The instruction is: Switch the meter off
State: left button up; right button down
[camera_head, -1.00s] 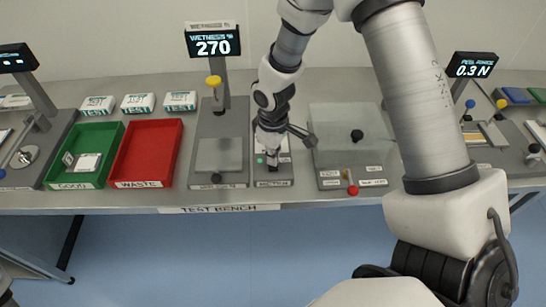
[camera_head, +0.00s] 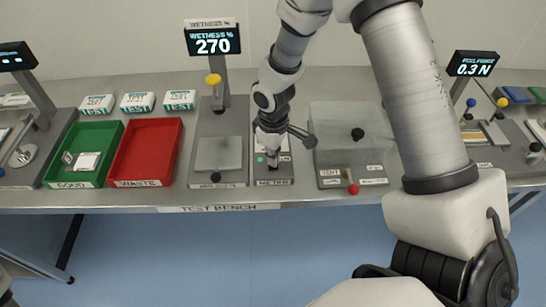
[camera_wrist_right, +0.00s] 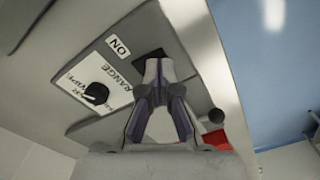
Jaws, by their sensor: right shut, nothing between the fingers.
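The grey panel labelled METER (camera_head: 274,182) stands on the bench, with a small green light (camera_head: 260,159) at its left. The wrist view shows a printed ON label (camera_wrist_right: 118,46), a RANGE plate (camera_wrist_right: 118,88), a black knob (camera_wrist_right: 97,93) and a dark switch (camera_wrist_right: 145,57). My right gripper (camera_head: 271,162) is shut and empty, low over the panel. In the wrist view its fingertips (camera_wrist_right: 160,66) overlap the dark switch and partly hide it. I cannot tell whether they touch it or which way it is set. My left gripper is not in view.
To the left stand the wetness station (camera_head: 220,176), its display (camera_head: 213,41) reading 270, a red waste tray (camera_head: 139,183) and a green tray (camera_head: 70,185). To the right is a clear-covered unit (camera_head: 350,145) with a red knob (camera_head: 353,189). The panel sits closely between its neighbours.

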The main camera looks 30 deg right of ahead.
jog(key=shift+f+b, duration=0.6)
jog(key=shift+f, duration=0.3)
jog(key=shift+r, duration=0.1)
notch_tip(320, 180, up, 2)
jog(key=shift+r+p, duration=0.1)
jog(key=shift+p, duration=1.05)
notch_tip(320, 180, up, 2)
jog(key=shift+r+p, duration=0.2)
jog(key=shift+p, duration=0.95)
notch_tip(320, 180, up, 2)
jog(key=shift+r+p, duration=0.2)
jog(key=shift+p, duration=0.9)
jog(key=shift+f, duration=0.1)
